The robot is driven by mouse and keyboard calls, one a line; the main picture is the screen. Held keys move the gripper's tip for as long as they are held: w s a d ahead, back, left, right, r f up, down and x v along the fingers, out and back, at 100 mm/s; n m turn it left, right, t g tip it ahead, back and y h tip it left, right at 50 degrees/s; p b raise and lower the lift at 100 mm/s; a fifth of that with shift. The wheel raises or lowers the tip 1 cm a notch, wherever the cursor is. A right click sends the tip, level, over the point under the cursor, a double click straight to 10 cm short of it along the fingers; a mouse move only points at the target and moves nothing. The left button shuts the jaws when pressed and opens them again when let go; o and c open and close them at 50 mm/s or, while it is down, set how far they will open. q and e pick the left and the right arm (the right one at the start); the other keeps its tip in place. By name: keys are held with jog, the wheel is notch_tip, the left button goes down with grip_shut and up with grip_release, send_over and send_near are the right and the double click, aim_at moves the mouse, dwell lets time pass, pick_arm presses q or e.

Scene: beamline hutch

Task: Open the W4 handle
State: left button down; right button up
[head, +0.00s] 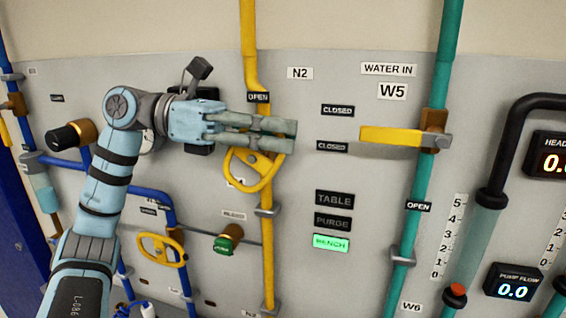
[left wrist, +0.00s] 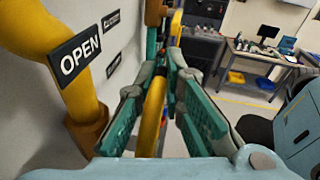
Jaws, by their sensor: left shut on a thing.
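My left gripper (head: 290,137) reaches in from the left over the yellow N2 pipe, at the top of a yellow round handwheel (head: 259,183). In the left wrist view the curved yellow rim (left wrist: 151,115) runs between the two fingers (left wrist: 164,68), and the gripper is shut on it. The fingers hide the wheel's top in the head view. No W4 label is readable in either view. A W5 label (head: 392,91) is above a horizontal yellow lever handle (head: 389,136) on the teal pipe. A W6 label (head: 411,306) is at the bottom. My right gripper is not in view.
A second yellow handwheel (head: 162,249), a green knob (head: 224,245) and a black knob (head: 64,137) stand out from the panel. The lit BENCH sign (head: 331,243) is right of the yellow pipe. A workbench (left wrist: 258,55) stands farther off in the left wrist view.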

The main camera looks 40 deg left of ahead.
pick_arm(q)
jog(key=t+h+b, duration=0.1)
jog(key=b, duration=0.2)
jog(key=a+h+b, duration=0.1)
jog(key=h+b, duration=0.1)
jog(key=b, duration=0.1)
jog(key=a+n+t+h+b, duration=0.1)
jog(key=b, duration=0.2)
jog(key=shift+s+r+t+h, duration=0.1)
jog(key=shift+s+t+h, duration=0.2)
jog(key=shift+s+h, duration=0.1)
jog(key=shift+a+r+t+h+b, duration=0.25)
jog(key=shift+t+h+b, duration=0.25)
jog(key=shift+b, duration=0.4)
jog(key=shift+r, duration=0.1)
jog(key=c, duration=1.7)
grip_release()
jog(key=shift+s+a, duration=0.1)
jog(key=shift+a, duration=0.05)
notch_tip(320, 180, up, 10)
jog(key=shift+r, duration=0.1)
